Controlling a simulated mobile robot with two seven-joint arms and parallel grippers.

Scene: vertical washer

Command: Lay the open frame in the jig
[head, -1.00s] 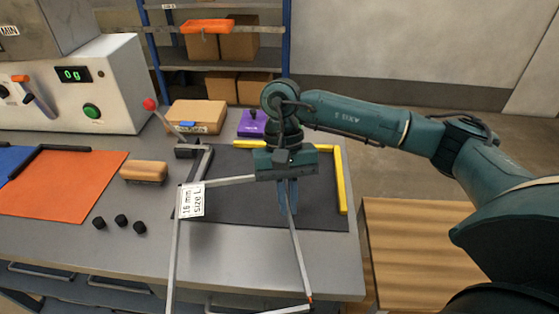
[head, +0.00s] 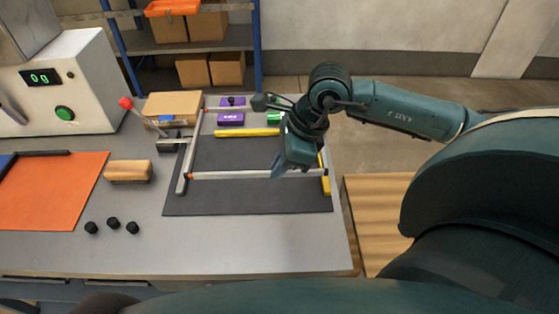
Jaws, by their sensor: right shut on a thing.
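The open frame, of thin light-grey bars with orange corner tips, spans the jig; its near bar (head: 235,176) runs left to right and its left bar (head: 194,143) runs away from me. The gripper and arm hide the frame's right part. I cannot tell whether the frame touches the mat. My left gripper is out of view.
A red-handled clamp (head: 127,104) stands at the jig's far left corner. Purple blocks (head: 231,119) and a cardboard box (head: 173,107) lie behind. The bench front is clear.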

